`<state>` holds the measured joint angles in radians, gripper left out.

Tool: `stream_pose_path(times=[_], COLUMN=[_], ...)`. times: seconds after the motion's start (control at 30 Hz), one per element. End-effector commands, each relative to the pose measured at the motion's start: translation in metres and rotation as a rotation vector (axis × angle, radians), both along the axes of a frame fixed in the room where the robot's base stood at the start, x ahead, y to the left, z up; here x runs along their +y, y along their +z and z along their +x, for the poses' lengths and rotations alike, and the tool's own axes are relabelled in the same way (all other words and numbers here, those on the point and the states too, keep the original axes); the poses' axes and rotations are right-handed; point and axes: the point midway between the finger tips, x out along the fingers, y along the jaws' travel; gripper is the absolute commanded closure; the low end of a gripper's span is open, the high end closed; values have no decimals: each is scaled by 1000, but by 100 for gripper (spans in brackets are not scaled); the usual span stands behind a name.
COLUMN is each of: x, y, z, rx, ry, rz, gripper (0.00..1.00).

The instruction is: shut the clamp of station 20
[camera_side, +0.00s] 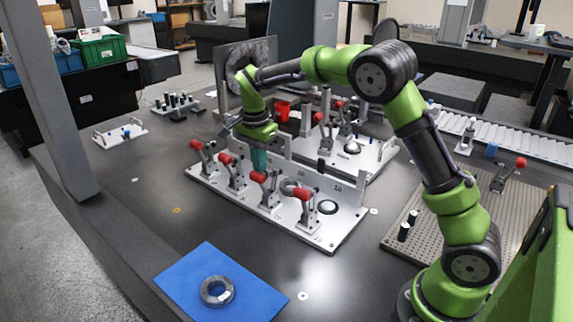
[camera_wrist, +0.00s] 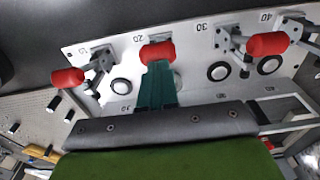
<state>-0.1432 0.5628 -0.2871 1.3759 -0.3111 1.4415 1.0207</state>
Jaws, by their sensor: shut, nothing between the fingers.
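The station 20 clamp has a red handle (camera_wrist: 157,51) below the printed 20 in the wrist view. In the side view its red handle (camera_side: 259,177) is third from the left in the row and stands raised, like its neighbours. Whether its arm presses on anything is hidden. My gripper (camera_side: 259,168) has teal fingers pointing down, right at this handle. In the wrist view the shut, empty fingertips (camera_wrist: 157,66) overlap the handle's lower edge; I cannot tell if they touch it.
The white fixture plate (camera_side: 335,240) also carries the station 10 clamp (camera_wrist: 68,78) and station 30 clamp (camera_wrist: 267,43) close on either side. A second fixture (camera_side: 375,160) stands behind. A blue mat (camera_side: 180,285) holds a dark ring (camera_side: 217,291).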

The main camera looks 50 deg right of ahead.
Motion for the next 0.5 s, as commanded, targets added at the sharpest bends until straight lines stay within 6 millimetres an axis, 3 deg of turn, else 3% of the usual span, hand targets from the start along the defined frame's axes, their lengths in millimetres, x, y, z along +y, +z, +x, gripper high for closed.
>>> stream_pose_path(times=[0.5], x=[54], y=[-25], z=[-1], rx=[4], ry=[9], rz=[-438], gripper=[100])
